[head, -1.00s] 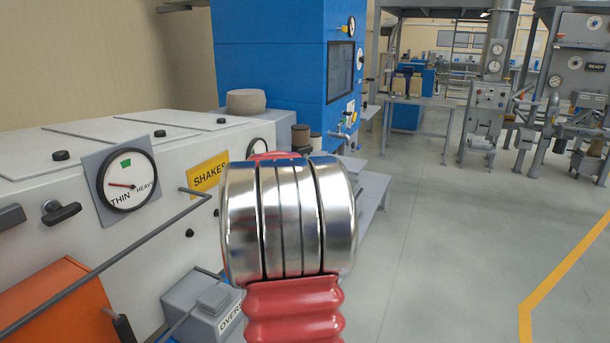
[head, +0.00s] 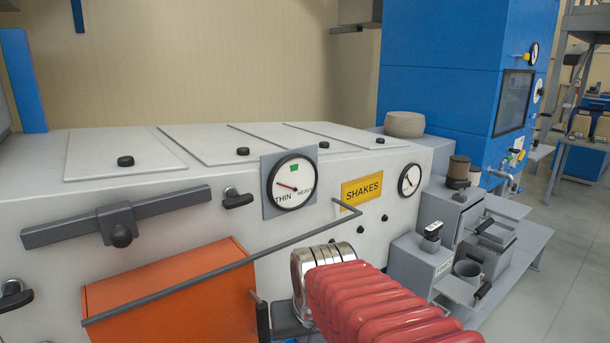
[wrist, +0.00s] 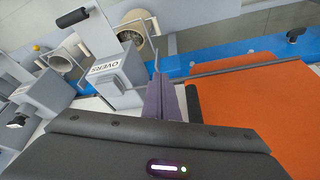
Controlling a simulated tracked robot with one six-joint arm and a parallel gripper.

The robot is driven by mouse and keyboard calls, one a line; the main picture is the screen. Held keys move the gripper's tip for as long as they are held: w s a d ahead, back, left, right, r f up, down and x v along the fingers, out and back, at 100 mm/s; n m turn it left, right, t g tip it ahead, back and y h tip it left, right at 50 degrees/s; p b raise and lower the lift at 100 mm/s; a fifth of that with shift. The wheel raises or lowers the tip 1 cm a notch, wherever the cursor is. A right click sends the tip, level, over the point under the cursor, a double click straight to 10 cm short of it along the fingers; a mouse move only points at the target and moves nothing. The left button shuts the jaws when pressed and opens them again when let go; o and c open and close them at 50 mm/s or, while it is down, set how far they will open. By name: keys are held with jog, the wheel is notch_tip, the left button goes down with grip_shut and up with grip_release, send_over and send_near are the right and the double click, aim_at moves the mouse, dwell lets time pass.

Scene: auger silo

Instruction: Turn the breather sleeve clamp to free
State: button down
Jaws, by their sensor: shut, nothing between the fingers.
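I cannot pick out the breather sleeve clamp for certain in either view. A beige round sleeve-like piece (head: 405,124) sits on the back right of the pale machine (head: 200,262); no clamp shows on it. A grey bar with a dark knob (head: 122,222) and a black lever handle (head: 237,198) are on the machine's front. In the wrist view my gripper (wrist: 160,84) has its purple fingers together and empty, over the gap between the grey OVERS box (wrist: 118,74) and the orange panel (wrist: 245,112).
Open floor (head: 570,290) lies at the right.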

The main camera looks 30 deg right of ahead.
jog(key=s+a+r+n, duration=0.1)
jog(key=s+a+n, duration=0.1)
jog(key=a, duration=0.3)
jog(key=s+a+r+n+t+y, duration=0.1)
jog(key=s+a+n, duration=0.1)
jog(key=a, duration=0.4)
jog(key=shift+s+r, duration=0.3)
jog(key=shift+s, duration=0.2)
jog(key=c, duration=2.5)
grip_release()
jog(key=shift+a, duration=0.1)
jog(key=shift+c, duration=0.2)
